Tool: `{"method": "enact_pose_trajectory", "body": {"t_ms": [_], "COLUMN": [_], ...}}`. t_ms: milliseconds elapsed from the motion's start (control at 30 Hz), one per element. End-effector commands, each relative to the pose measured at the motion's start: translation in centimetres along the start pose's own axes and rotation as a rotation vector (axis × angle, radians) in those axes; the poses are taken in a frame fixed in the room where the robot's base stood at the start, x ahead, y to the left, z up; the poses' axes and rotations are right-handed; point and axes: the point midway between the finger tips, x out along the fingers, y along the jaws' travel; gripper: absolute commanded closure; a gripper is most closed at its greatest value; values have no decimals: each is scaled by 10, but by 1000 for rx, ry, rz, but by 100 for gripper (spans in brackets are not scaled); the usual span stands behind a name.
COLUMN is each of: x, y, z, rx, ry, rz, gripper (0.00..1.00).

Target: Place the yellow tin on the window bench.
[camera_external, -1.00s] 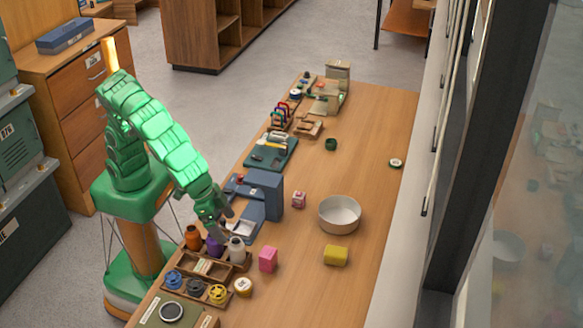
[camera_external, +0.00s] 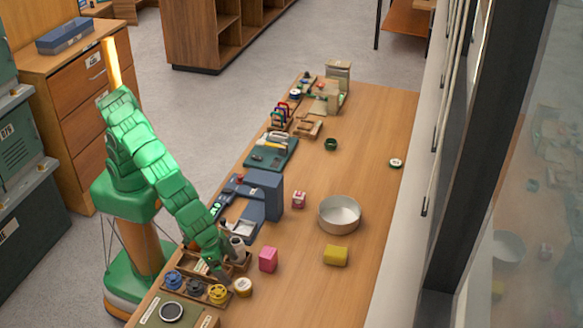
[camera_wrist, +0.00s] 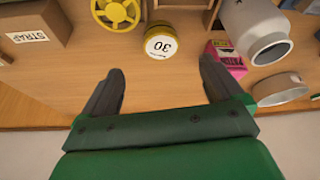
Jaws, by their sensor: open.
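The yellow tin (camera_external: 243,287) is small and round, with a pale lid. It stands on the wooden bench (camera_external: 375,165) beside the window, at the near end, just right of the spool rack. In the wrist view the tin (camera_wrist: 160,45) shows yellow sides and a lid marked "30". My gripper (camera_external: 224,276) is low over the rack's right edge, close to the tin. In the wrist view my gripper (camera_wrist: 161,78) has its fingers wide apart with nothing between them. The tin lies beyond the fingertips, about centred between them.
A grey bottle (camera_external: 237,248) stands in the rack beside my gripper; it also shows in the wrist view (camera_wrist: 250,25). A pink box (camera_external: 268,259), yellow block (camera_external: 335,255) and white bowl (camera_external: 339,214) are to the right. A yellow spool (camera_external: 217,294) sits left of the tin. The bench's right side is mostly clear.

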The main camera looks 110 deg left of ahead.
Motion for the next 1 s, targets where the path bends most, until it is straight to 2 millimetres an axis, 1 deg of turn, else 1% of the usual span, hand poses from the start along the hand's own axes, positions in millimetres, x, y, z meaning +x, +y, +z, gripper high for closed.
{"method": "enact_pose_trajectory", "body": {"t_ms": [33, 100, 267, 400, 667, 767, 1000], "x": [8, 16, 26, 39, 52, 60, 89], "y": [0, 1, 1, 0, 0, -1, -2], "z": [3, 6, 7, 8, 5, 3, 0], "rx": [1, 1, -1, -1, -1, -1, 0], "ry": [1, 2, 2, 0, 2, 2, 0], "rz": [1, 3, 2, 1, 2, 2, 1], "gripper": [6, 6, 6, 6, 6, 6, 6]}}
